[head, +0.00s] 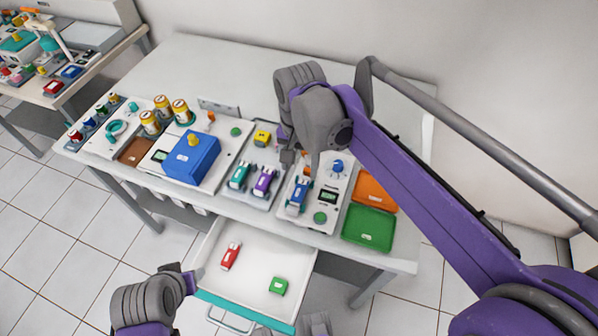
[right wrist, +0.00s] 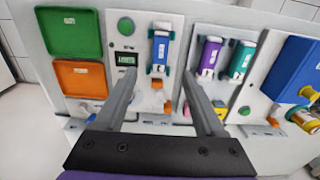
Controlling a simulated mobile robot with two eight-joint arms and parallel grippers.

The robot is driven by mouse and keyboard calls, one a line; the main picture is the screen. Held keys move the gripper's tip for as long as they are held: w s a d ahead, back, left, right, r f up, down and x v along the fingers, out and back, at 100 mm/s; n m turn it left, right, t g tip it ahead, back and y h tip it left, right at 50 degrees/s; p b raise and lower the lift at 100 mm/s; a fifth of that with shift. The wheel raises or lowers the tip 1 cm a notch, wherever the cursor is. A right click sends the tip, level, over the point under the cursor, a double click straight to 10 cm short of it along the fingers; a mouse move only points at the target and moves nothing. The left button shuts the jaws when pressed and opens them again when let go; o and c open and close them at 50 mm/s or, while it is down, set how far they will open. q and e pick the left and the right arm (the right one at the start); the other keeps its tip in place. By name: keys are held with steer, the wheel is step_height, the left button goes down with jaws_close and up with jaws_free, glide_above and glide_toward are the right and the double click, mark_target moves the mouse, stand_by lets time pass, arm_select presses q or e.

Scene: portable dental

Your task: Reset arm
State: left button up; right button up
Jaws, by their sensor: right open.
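My right arm (head: 400,170) reaches in from the right over the table, its wrist above the middle stations. My right gripper (head: 289,158) is mostly hidden behind the wrist in the head view. In the right wrist view my right gripper (right wrist: 160,82) has its two fingers spread apart with nothing held between them. A blue device (right wrist: 161,50) on its station shows beyond the fingertips; I cannot tell the exact gap. My left arm (head: 150,300) is low at the left, its gripper (head: 190,280) beside the open drawer's left edge; its fingers are too small to read.
The open drawer (head: 225,285) holds a red device (head: 231,255) and a green one (head: 278,286). An orange tray (head: 375,190) and a green tray (head: 368,228) sit at the table's right. A blue box (head: 192,158) stands left of centre. The table's back strip is clear.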

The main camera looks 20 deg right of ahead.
steer(key=shift+r, duration=0.35)
